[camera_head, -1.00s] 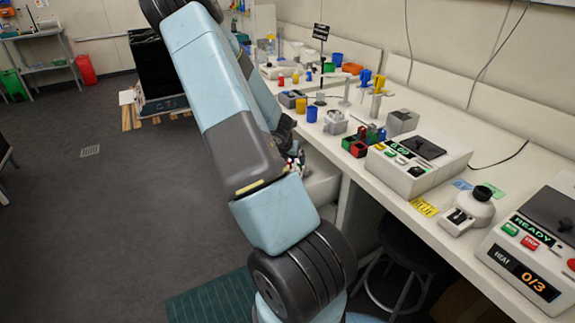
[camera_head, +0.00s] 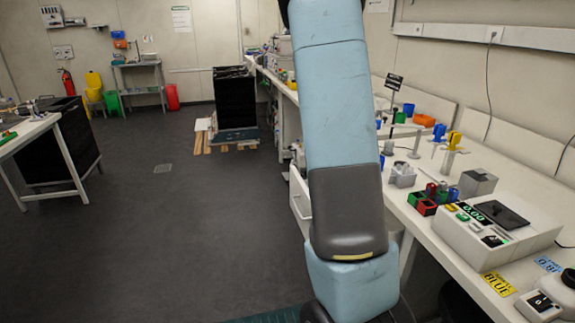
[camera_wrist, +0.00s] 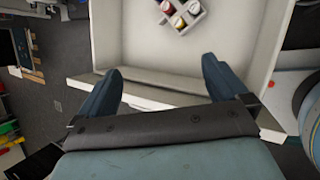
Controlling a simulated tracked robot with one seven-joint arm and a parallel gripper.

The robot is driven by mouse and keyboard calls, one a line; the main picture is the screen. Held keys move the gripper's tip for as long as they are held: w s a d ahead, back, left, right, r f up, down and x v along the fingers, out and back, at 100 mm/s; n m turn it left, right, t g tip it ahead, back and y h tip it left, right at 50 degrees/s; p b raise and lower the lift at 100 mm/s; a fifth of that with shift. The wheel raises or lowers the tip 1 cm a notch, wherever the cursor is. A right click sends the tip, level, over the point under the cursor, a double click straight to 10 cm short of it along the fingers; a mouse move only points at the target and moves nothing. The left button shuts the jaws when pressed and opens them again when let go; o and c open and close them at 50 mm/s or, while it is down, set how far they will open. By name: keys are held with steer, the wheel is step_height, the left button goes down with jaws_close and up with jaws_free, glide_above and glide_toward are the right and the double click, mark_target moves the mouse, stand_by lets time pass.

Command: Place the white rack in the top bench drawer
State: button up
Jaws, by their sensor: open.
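The white rack (camera_wrist: 182,14) holds several capped vials, with red, white and dark tops. In the wrist view it sits inside the open white drawer, turned at an angle, cut off by the top edge of the picture. The drawer (camera_wrist: 135,93) has its near wall below my gripper; the drawer (camera_head: 300,203) also shows in the head view, pulled out from the bench, partly behind my arm. My gripper (camera_wrist: 162,65) is open and empty, with its two dark blue fingers wide apart over the drawer's near edge, clear of the rack. The head view hides my gripper behind the arm.
The bench top to the right holds a white scale (camera_head: 497,222), colored tube holders (camera_head: 430,198) and a grey box (camera_head: 478,183). A black cabinet (camera_head: 235,100) stands on a pallet at the back.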

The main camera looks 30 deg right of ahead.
steer(key=s+a+r+m+t+y, duration=0.1)
steer(key=s+a+r+m, duration=0.3)
steer(key=a+r+m, duration=0.35)
steer(key=s+a+r+m+y, duration=0.1)
steer(key=s+a+r+m, duration=0.25)
steer(key=a+r, duration=0.55)
steer(key=s+a+r+m+y, duration=0.1)
steer(key=s+a+r+m, duration=0.2)
steer(key=s+a, duration=0.4)
steer(key=s+a+r+m+t+y, duration=0.1)
steer(key=s+a+r+m, duration=0.2)
steer(key=s+a+r, duration=0.2)
steer(key=shift+s+a+r+m+y, duration=0.15)
steer(key=shift+s+a+m+y, duration=0.2)
steer(key=shift+s+a, duration=0.7)
steer(key=shift+s+d, duration=0.1)
steer(key=shift+s, duration=0.1)
steer(key=shift+c, duration=0.2)
